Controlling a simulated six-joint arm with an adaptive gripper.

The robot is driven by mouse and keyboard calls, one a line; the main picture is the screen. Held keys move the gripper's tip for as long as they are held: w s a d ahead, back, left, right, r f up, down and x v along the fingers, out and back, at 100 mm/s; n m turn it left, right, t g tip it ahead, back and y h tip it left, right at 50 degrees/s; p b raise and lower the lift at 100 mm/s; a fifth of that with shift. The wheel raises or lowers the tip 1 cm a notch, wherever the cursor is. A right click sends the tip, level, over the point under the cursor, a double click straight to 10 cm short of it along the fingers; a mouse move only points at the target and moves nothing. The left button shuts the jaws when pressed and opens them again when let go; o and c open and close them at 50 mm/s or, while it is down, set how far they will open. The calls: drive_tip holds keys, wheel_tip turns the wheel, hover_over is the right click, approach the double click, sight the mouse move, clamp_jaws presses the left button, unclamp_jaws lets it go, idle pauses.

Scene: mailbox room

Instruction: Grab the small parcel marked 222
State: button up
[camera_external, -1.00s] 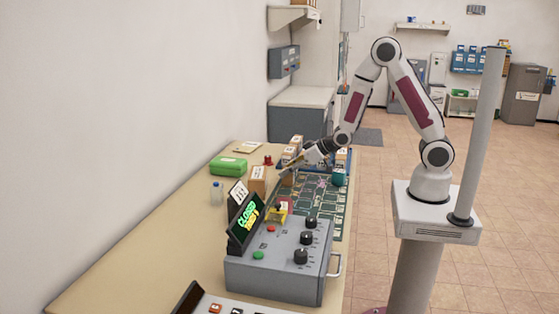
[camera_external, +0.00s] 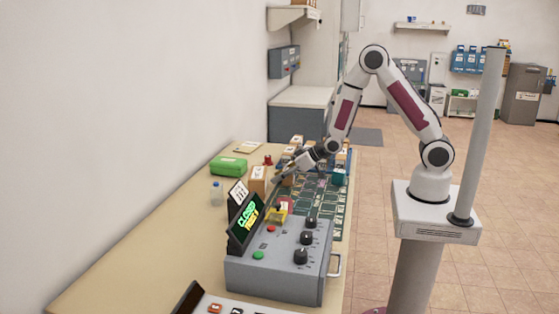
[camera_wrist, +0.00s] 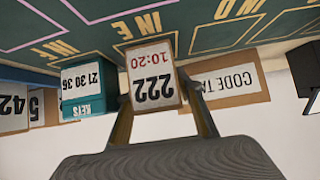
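The small parcel marked 222 (camera_wrist: 152,82) is a brown box with a white label, also reading 10:20 in red. The wrist view shows it upside down. My gripper (camera_wrist: 160,102) has one finger on each side of the parcel's near end. The fingers are spread, with a small gap visible on the right side; contact on the left is unclear. In the external view my gripper (camera_external: 290,174) is low over the green marked mat, and the parcel is too small and covered there to make out.
A teal KEYS box (camera_wrist: 85,92) stands close beside the parcel, with other labelled boxes (camera_wrist: 14,108) beyond. A brown CODE TA box (camera_wrist: 228,83) is on the other side.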

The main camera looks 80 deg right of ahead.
drive_tip(key=c, duration=0.8)
drive_tip(key=shift+r, duration=0.1)
drive_tip(key=shift+r, duration=4.95)
